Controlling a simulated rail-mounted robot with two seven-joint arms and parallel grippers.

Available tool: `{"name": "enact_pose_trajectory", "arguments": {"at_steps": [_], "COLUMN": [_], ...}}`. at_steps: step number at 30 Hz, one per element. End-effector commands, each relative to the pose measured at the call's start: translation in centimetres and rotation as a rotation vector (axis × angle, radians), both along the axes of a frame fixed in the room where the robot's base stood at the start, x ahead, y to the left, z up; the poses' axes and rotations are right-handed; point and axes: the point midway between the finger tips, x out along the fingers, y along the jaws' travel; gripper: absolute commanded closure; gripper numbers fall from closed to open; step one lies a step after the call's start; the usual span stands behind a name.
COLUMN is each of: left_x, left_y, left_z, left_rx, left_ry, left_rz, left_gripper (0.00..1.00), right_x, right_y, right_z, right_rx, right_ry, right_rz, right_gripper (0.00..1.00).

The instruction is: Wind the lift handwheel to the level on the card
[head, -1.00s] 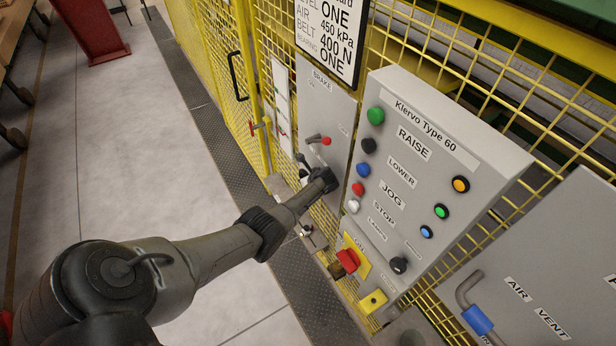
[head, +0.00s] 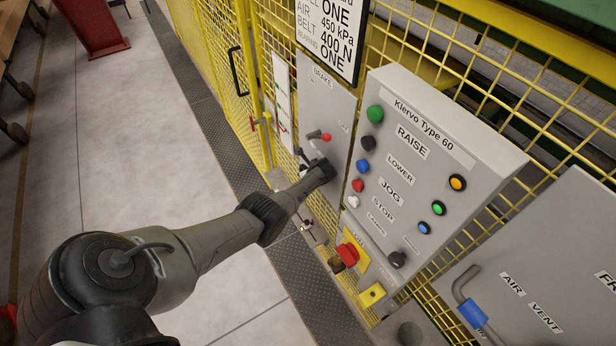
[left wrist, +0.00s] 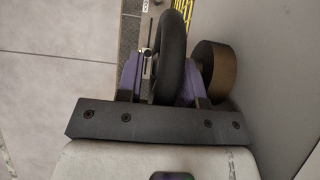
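The card (head: 331,38) hangs on the yellow fence at the top of the head view, its top cut off; it reads ONE, AIR 450 kPa, BELT 400 N and BEARING ONE. The handwheel (left wrist: 169,62) shows in the left wrist view as a thick black rim beside a bronze cylinder (left wrist: 214,70). My left gripper (left wrist: 158,75) has its purple fingers on both sides of the rim and looks closed on it. In the head view, my arm end mostly hides the wheel at the grey brake panel. A small scale with a pointer (left wrist: 147,52) lies beside the rim, its reading too small to tell. My right gripper is out of view.
Right of my arm stands a grey control box (head: 440,150) with several coloured buttons. Below it is a red stop knob (head: 347,254) on a yellow plate. A red-tipped lever (head: 321,136) sits above my wrist.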

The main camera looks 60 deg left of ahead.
Motion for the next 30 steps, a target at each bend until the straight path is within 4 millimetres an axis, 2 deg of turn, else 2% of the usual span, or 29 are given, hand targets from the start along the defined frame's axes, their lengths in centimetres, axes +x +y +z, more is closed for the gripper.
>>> {"name": "enact_pose_trajectory", "arguments": {"at_steps": [3, 9, 13, 23, 30], "left_x": [0.0, 0.0, 0.0, -0.1, -0.1], "left_y": [0.0, -0.1, -0.4, -3.5, -5.7], "left_z": [0.0, 0.0, 0.8, 5.3, 8.3], "left_rx": [0.000, 0.000, 0.000, 0.000, 0.001], "left_ry": [0.001, 0.001, 0.001, -0.001, -0.001], "left_rz": [-0.001, -0.001, -0.001, -0.003, -0.002], "left_gripper": [0.57, 0.57, 0.57, 0.57, 0.57], "right_x": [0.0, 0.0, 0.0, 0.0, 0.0], "right_y": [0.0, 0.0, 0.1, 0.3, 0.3], "right_z": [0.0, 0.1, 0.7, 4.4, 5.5], "right_rx": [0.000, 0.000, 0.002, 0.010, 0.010], "right_ry": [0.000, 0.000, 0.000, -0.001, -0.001], "right_rz": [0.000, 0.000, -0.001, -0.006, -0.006], "right_gripper": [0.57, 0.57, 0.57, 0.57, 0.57]}}
